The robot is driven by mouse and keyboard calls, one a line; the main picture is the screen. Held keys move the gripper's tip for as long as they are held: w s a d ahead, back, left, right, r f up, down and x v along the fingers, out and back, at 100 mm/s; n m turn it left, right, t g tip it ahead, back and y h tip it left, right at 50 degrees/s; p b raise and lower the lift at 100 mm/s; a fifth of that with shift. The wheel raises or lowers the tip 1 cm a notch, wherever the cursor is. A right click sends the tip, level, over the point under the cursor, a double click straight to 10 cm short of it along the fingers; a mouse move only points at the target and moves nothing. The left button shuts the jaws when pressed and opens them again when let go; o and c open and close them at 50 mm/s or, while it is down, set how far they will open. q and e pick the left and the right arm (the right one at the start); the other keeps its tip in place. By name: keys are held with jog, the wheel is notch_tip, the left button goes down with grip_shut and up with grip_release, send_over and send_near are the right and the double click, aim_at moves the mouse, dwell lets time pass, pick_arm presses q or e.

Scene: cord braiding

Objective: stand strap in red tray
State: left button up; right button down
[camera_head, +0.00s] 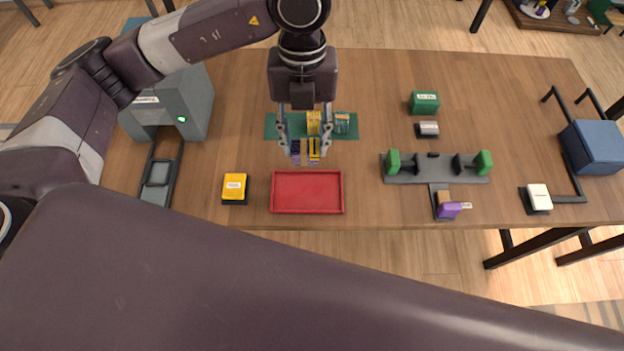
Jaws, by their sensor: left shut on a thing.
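The red tray (307,210) lies empty near the table's front edge, left of the middle. My left gripper (306,158) points down just behind the tray's back edge. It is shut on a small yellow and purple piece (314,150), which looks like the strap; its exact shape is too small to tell. The piece appears upright between the fingertips, and I cannot tell its height above the table. My right gripper is out of view.
A green mat (270,126) with small pieces lies behind the gripper. A yellow block (235,187) stands left of the tray. A grey fixture with green ends (435,175) stands to the right. A grey machine (185,105) is at the left. Bare table separates tray and fixture.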

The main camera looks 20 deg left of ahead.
pick_arm(q)
notch_tip(320, 180, down, 11)
jog(key=shift+f+p, duration=0.15)
jog(key=shift+p, duration=0.75)
notch_tip(320, 180, down, 3)
jog(key=shift+f+p, duration=0.2)
jog(key=shift+p, duration=0.1)
jog(key=shift+f, duration=0.2)
jog(key=shift+f, duration=0.2)
jog(key=o, duration=1.3)
jog(key=shift+c, duration=0.2)
